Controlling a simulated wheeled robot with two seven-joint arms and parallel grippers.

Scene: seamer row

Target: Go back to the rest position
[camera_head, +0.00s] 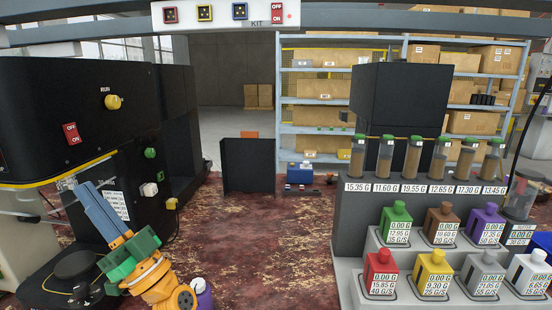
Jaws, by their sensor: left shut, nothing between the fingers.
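My left gripper (88,190) shows at the lower left, with blue-grey fingers, a green body and an orange wrist. Its fingers are shut together with nothing between them and point up and to the left. They are in front of the black machine (60,110) and its white label; whether they touch it cannot be told. A small purple and white thing (202,297) shows beside the orange wrist, partly cut off by the frame. My right gripper is not in view.
A grey stepped stand (345,235) at the right holds several colored bottles and tubes. A round black plate (60,285) is at the lower left. Shelves with boxes (325,88) stand behind.

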